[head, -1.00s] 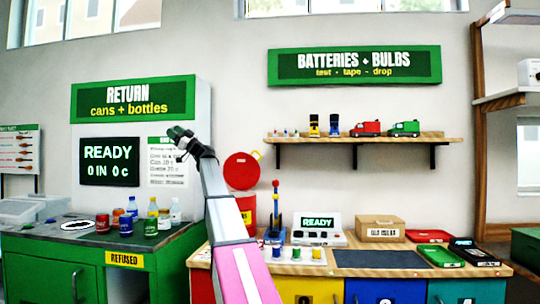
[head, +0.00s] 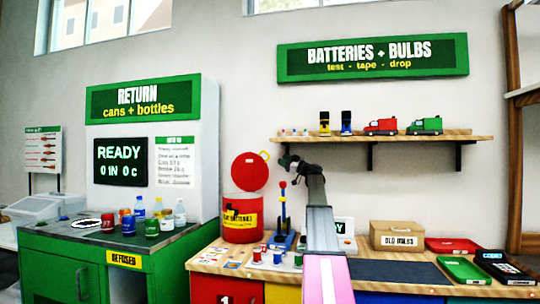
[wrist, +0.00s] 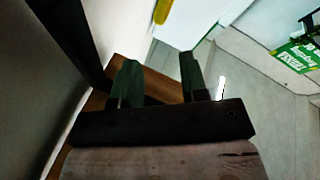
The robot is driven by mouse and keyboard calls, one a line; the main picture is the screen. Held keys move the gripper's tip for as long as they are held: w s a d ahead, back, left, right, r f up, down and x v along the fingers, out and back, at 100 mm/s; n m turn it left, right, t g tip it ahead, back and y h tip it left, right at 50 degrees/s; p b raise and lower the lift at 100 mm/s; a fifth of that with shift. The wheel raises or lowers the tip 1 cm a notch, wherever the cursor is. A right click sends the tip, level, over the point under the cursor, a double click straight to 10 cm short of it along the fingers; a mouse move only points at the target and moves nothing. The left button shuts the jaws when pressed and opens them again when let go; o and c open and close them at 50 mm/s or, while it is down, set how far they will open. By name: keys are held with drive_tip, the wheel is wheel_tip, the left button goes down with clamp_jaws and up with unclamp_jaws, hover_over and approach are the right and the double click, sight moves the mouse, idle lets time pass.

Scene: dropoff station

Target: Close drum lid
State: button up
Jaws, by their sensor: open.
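The red drum (head: 243,222) with a yellow label stands on the left end of the wooden counter. Its round red lid (head: 250,171) is up, standing roughly vertical above the back of the drum, with a small yellow tab at its upper right edge. My gripper (head: 287,160) is raised to the right of the lid and appears apart from it. In the wrist view my gripper (wrist: 157,75) has two green fingers spread apart with nothing between them. The lid and drum are not recognizable in the wrist view.
A wooden shelf (head: 400,138) with batteries and toy trucks is on the wall to the right. A blue-based tester (head: 283,240), small batteries, an old bulbs box (head: 397,234) and trays share the counter. The green return counter (head: 60,262) with cans and bottles is at left.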

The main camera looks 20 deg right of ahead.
sight(267, 153)
drive_tip(key=x, duration=1)
drive_tip(key=shift+w+a+r, duration=0.15)
drive_tip(key=shift+w+a, duration=0.05)
drive_tip(key=shift+a, duration=0.05)
clamp_jaws()
